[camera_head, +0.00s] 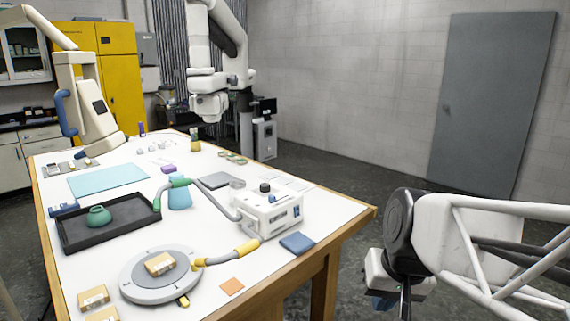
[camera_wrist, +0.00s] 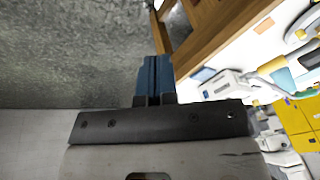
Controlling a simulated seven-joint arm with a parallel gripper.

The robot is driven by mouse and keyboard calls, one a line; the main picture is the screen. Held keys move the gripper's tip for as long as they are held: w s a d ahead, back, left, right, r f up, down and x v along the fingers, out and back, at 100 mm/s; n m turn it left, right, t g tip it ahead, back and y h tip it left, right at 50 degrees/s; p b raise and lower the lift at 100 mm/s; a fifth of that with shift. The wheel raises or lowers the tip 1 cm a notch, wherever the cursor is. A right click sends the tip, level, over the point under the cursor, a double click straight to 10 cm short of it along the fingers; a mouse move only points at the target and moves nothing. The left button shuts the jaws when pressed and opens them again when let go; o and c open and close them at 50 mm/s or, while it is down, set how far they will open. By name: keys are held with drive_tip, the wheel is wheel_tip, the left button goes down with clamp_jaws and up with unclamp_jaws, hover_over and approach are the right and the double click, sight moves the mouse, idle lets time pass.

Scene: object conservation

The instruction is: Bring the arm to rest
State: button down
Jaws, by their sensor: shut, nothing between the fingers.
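My gripper (camera_wrist: 154,62) shows in the wrist view with its two blue fingers together and nothing between them. The floor is behind them in that view. In the head view my arm reaches in from the right, and my gripper (camera_head: 384,303) hangs low beside the table's right side, off the tabletop. It is apart from the table and touches nothing that I can see. Part of the gripper is dark and hard to make out there.
The white table (camera_head: 335,213) with a wooden edge holds a round grey plate (camera_head: 140,290) with a small box, a black tray (camera_head: 75,236) with a green pot, and a white device (camera_head: 268,212) with a hose. Open floor lies to the table's right.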

drive_tip(key=s+d+f+h, duration=0.1)
drive_tip(key=s+d, duration=0.1)
drive_tip(key=s, duration=0.4)
drive_tip(key=shift+s+f+n+h, duration=0.25)
drive_tip(key=shift+f+n+h, duration=0.05)
drive_tip(key=shift+f+n, duration=0.1)
drive_tip(key=c, duration=1.8)
unclamp_jaws()
